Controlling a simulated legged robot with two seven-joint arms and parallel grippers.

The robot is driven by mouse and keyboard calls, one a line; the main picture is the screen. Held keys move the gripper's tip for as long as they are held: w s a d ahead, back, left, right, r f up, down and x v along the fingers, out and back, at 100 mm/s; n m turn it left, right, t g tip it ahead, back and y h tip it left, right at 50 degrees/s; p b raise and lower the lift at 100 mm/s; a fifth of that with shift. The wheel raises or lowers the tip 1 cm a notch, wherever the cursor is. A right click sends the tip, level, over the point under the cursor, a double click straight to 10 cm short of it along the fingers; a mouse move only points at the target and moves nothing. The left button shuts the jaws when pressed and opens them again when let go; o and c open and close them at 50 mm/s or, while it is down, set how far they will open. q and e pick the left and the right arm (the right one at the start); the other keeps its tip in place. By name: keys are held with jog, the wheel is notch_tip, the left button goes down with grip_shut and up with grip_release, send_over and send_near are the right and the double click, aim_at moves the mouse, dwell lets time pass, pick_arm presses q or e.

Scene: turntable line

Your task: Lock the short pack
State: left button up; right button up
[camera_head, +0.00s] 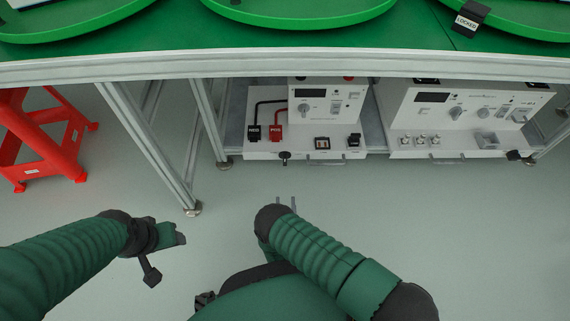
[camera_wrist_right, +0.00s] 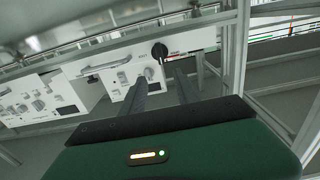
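Two white packs stand on the shelf under the table: a narrower one (camera_head: 262,149) with black NEG and red POS plugs, and a wider one (camera_head: 420,120) to its right. I cannot tell by a label which is the short pack. A black knob (camera_head: 285,157) sits at the narrower pack's front edge; in the right wrist view the black knob (camera_wrist_right: 159,50) shows just beyond my fingertips. My right gripper (camera_head: 286,203) is open and empty, apart from the packs; its two fingers (camera_wrist_right: 160,77) stand apart. My left gripper (camera_head: 174,236) hangs at lower left, its fingers unclear.
Green round trays (camera_head: 300,20) lie on the green tabletop, with a black LOCKED tag (camera_head: 467,20) at the right. A metal table leg (camera_head: 160,160) stands left of the packs. A red stool (camera_head: 42,140) is at far left. The floor before the packs is clear.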

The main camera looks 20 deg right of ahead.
jog(key=b+x, duration=0.9)
jog(key=x, duration=0.7)
jog(key=shift+w, duration=0.35)
jog(key=shift+d, duration=0.15)
jog(key=shift+f, duration=0.1)
grip_shut()
